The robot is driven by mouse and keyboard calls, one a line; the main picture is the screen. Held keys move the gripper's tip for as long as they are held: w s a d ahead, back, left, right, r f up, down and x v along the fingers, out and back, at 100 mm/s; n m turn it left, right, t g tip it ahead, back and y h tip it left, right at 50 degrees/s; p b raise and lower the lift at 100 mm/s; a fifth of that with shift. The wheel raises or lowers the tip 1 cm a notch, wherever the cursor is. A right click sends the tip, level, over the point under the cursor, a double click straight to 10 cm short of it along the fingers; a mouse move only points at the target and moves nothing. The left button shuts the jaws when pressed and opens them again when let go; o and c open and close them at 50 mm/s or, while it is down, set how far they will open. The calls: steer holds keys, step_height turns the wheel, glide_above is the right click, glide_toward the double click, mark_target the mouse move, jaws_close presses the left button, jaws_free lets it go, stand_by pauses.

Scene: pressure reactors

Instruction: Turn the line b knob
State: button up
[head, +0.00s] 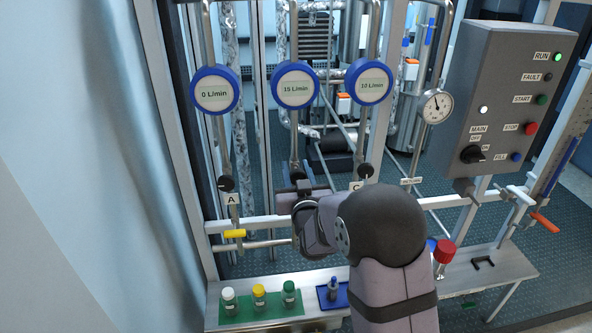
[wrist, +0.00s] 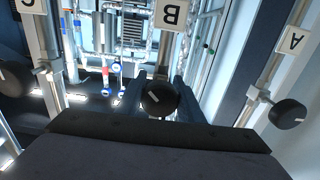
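The line B knob (wrist: 159,98) is a round black knob with a pale pointer mark, on the middle pipe below the white B label (wrist: 171,15) in the wrist view. My gripper (wrist: 160,92) is in front of it, with dark fingers to the left and right of the knob. The fingers look open, with small gaps beside the knob; whether either touches it is unclear. In the head view my gripper (head: 303,183) hides the knob and its label. The blue-rimmed line B meter (head: 295,85) above reads 15 L/min.
Knob A (head: 227,184) and knob C (head: 364,170) flank line B. Their meters read 0 (head: 215,90) and 10 L/min (head: 370,80). A control box (head: 500,100) stands right. Capped vials (head: 259,296) stand on the low bench.

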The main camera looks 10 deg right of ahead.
steer(key=shift+f+m+b, duration=0.2)
steer(key=shift+m+b, duration=0.6)
steer(key=shift+b, duration=0.6)
steer(key=shift+r+m+b, duration=0.2)
steer(key=shift+m+b, duration=0.5)
steer(key=shift+b, duration=0.05)
steer(key=o, duration=1.1)
steer(key=shift+s+b, duration=1.55)
steer(key=shift+s, duration=2.15)
